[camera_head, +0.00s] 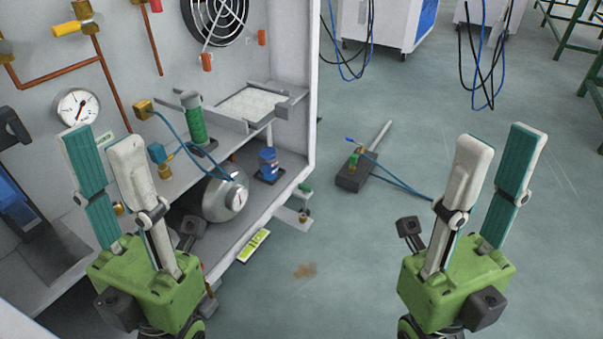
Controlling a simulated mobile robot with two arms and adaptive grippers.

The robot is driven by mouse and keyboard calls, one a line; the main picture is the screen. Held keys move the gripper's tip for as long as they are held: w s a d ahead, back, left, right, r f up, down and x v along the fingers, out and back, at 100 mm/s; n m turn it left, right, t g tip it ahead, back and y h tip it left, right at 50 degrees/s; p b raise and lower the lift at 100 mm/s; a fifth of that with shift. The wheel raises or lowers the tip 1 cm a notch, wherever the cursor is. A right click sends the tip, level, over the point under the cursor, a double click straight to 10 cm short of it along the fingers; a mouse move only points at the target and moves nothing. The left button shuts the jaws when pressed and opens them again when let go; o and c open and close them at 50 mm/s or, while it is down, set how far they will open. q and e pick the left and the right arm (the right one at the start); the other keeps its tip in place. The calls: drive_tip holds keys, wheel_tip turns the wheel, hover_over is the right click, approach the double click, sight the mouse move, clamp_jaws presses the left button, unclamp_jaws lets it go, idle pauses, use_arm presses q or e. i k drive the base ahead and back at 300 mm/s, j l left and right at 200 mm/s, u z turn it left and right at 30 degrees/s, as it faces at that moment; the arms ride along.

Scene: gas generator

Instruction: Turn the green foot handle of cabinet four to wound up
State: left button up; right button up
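A grey open-fronted cabinet (311,85) fills the left half of the view; I see no number on it. A small foot (293,217) sticks out at its lower right corner. A small green part (305,188) sits by this foot, low near the floor; it looks like the green foot handle, but is too small to tell how far it is wound. My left gripper (102,152) is raised in front of the cabinet, fingers apart and empty. My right gripper (499,152) is raised over the floor at right, fingers apart and empty. Neither touches the green part.
In the cabinet are a gauge (77,107), a green coil (194,125), a metal cylinder (223,199) and a blue container (268,164). A dark block (353,173) with a hose lies on the floor. White cabinets (386,22) stand behind. The floor between my grippers is mostly clear.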

sight(307, 190)
drive_tip(key=l+u, duration=0.1)
drive_tip(key=u, duration=0.3)
drive_tip(key=i+l+u, duration=0.1)
drive_tip(key=u, duration=0.3)
drive_tip(key=l+u, duration=0.15)
drive_tip(key=u, duration=0.25)
drive_tip(key=l+u, duration=0.1)
drive_tip(key=u, duration=0.3)
drive_tip(key=l+u, duration=0.15)
drive_tip(key=l, duration=0.35)
drive_tip(key=l+u, duration=0.2)
drive_tip(key=l, duration=0.3)
drive_tip(key=l+u, duration=0.15)
drive_tip(key=l, duration=0.35)
drive_tip(key=k+l+u, duration=0.15)
drive_tip(key=l, duration=0.35)
drive_tip(key=k+l+u, duration=0.15)
drive_tip(key=l, duration=0.7)
drive_tip(key=k, duration=0.05)
